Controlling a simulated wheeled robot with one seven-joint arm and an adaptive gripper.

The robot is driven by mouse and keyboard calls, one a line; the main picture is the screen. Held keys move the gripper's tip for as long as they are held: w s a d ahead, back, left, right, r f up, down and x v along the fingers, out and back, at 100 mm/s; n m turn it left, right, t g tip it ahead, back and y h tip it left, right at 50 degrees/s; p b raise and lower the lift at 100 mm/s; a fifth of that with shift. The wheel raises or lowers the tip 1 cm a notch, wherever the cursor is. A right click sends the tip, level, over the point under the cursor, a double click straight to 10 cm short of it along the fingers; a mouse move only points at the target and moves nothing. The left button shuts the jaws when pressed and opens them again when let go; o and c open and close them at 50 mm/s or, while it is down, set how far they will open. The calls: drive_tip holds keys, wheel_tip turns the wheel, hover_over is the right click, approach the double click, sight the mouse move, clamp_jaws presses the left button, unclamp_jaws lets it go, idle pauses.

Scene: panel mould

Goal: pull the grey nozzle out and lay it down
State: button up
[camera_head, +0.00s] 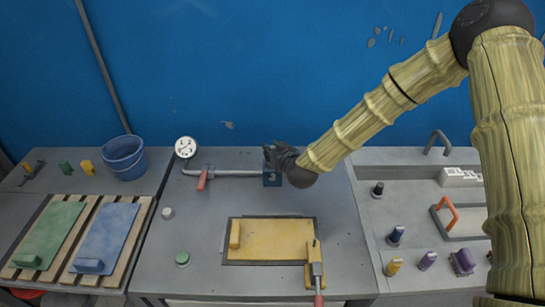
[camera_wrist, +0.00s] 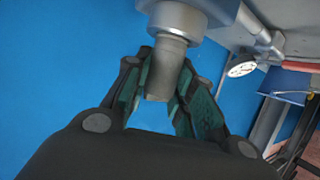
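The grey nozzle (camera_wrist: 160,72) hangs from a round metal fitting (camera_wrist: 180,17) at the top of the wrist view. My gripper (camera_wrist: 166,78) has its two green-padded fingers on either side of the nozzle. The pads lie close along it; whether they press on it cannot be made out. The nozzle's free end points toward my palm. My gripper hides the nozzle there.
A red-handled valve (camera_head: 202,181) and a gauge (camera_head: 185,147) are left of the block. A yellow panel (camera_head: 275,240) lies in a frame in front, with a clamp (camera_head: 316,270). Bare grey bench (camera_head: 205,225) lies around it. A blue bucket (camera_head: 124,155) stands at left.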

sight(272, 148)
clamp_jaws()
drive_tip(key=shift+r, duration=0.1)
drive_tip(key=shift+r+p, duration=1.15)
drive_tip(key=shift+r, duration=1.15)
drive_tip(key=shift+r+p, duration=0.85)
drive_tip(key=shift+r, duration=1.15)
